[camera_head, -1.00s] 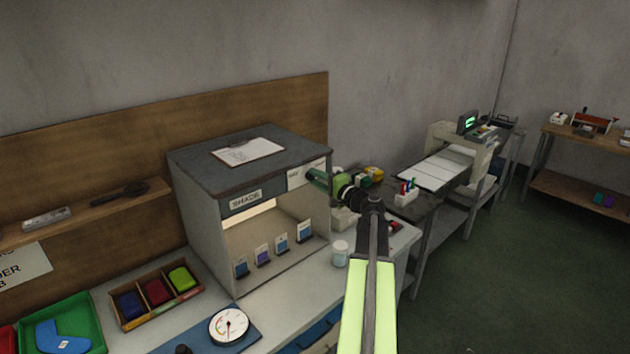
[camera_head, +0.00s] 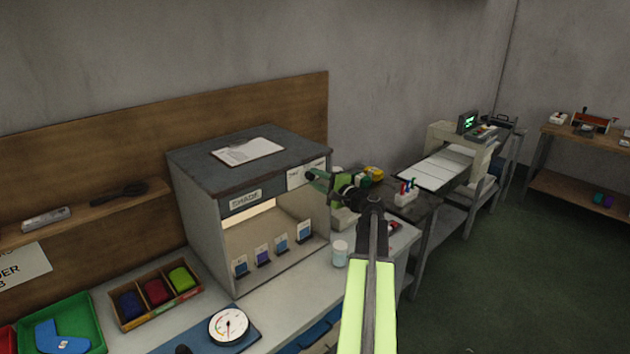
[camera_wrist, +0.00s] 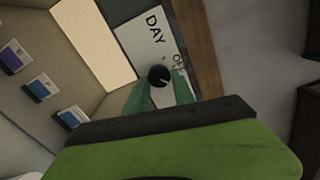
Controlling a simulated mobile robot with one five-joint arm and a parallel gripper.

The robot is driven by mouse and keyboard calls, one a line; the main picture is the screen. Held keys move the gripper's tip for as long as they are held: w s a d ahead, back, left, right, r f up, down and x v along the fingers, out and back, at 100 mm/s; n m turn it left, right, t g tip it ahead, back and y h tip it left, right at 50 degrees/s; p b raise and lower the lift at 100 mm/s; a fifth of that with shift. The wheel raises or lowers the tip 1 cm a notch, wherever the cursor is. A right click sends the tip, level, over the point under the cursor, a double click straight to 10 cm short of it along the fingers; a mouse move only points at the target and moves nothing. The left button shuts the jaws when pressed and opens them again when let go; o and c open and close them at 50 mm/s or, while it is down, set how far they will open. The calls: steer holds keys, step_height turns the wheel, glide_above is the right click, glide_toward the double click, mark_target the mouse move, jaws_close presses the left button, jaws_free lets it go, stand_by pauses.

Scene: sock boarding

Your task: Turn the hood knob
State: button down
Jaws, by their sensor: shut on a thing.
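The hood (camera_head: 215,205) is a grey box with a dark top and a "SHADE" label, standing on the bench left of my arm. Its knob (camera_wrist: 159,75) is black and round with a pale pointer line, on a white plate (camera_wrist: 143,35) marked "DAY" and "OFF". In the wrist view my gripper (camera_wrist: 160,88) has its green fingers on both sides of the knob, shut on it. In the head view my gripper (camera_head: 318,180) reaches the hood's upper front right corner and hides the knob.
Several shade cards (camera_head: 281,243) stand inside the lit hood. A clipboard (camera_head: 248,151) lies on top. A white-lidded jar (camera_head: 340,253) stands on the bench near my arm. A round dial gauge (camera_head: 229,326) and a tray of coloured pieces (camera_head: 155,294) are in front and left.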

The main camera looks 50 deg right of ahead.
steer(key=c, duration=1.1)
jaws_free()
steer(key=shift+w, duration=0.1)
steer(key=shift+s, duration=0.35)
steer(key=s, duration=0.5)
steer(key=s+a, duration=0.1)
steer(key=s, duration=1)
steer(key=shift+s+a, duration=0.15)
steer(key=shift+s, duration=0.25)
